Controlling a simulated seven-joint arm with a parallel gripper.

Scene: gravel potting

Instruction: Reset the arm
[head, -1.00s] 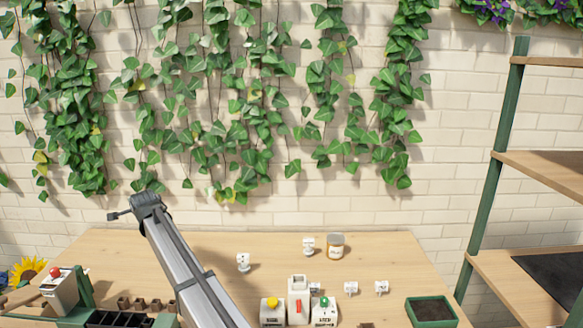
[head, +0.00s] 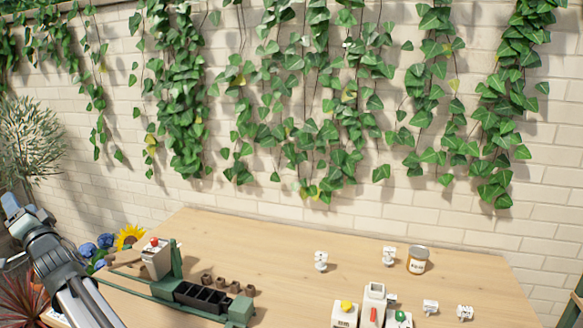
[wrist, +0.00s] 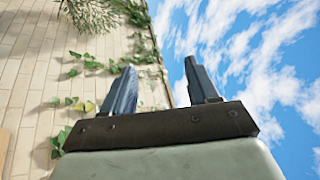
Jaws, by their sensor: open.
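My gripper (wrist: 162,88) is open and empty in the wrist view, its two dark fingers apart with wall and sky behind them. In the head view my gripper (head: 12,212) is at the far left, raised outside the left end of the wooden table (head: 290,250). It touches nothing that I can see. Its fingers are small and partly cut off by the picture edge there.
On the table stand a green rack with a black cell tray (head: 203,297), a red-knobbed box (head: 156,258), small brown pots (head: 221,283), a labelled jar (head: 418,260) and white dispensers with coloured buttons (head: 345,314). Sunflower (head: 130,236) and spiky plants stand left. Ivy hangs on the wall.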

